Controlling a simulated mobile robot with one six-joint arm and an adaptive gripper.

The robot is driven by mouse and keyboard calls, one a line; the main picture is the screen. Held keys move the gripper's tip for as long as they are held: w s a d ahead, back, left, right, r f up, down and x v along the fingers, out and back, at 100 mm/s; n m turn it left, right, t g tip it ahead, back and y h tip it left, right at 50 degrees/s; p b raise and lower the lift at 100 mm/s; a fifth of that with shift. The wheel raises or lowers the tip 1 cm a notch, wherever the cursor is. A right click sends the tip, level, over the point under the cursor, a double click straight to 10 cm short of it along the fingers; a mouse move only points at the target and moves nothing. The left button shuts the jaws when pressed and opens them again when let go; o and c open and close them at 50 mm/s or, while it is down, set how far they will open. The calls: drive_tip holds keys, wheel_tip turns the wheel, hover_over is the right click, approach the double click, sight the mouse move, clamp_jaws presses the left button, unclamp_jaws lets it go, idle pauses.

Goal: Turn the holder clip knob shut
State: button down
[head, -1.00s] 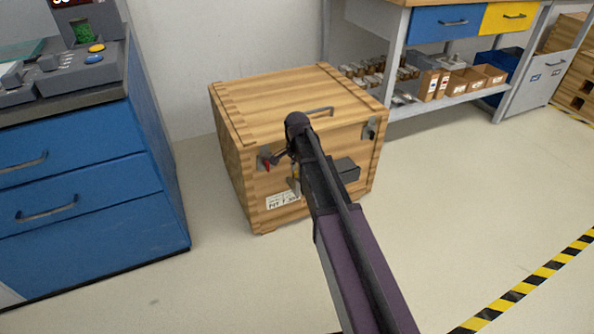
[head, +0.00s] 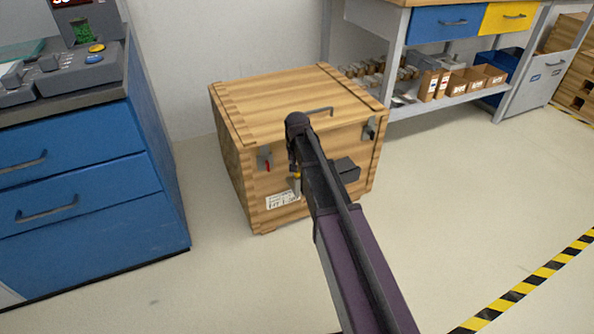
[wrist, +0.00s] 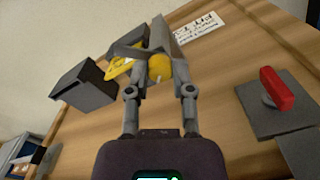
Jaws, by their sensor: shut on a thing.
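The clip knob (wrist: 159,67), yellow and rounded, is on the front of the wooden crate (head: 262,98). In the wrist view my gripper (wrist: 152,52) has its two grey fingers closed around the knob, one on each side. A flatter yellow piece (wrist: 118,68) shows at the left finger; I cannot tell whether it belongs to the knob. How far the knob is turned is not clear.
A red latch handle (wrist: 277,88) on a grey plate is right of the gripper in the wrist view. A dark box (wrist: 84,88) juts from the crate on the left. A blue drawer cabinet (head: 90,190) stands left of the crate, a shelved bench (head: 450,98) behind right. Floor at right is clear.

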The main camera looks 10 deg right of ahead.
drive_tip(key=n, duration=0.3)
drive_tip(key=shift+s+n, duration=0.1)
drive_tip(key=shift+n, duration=2.2)
drive_tip(key=shift+c, duration=2.4)
unclamp_jaws()
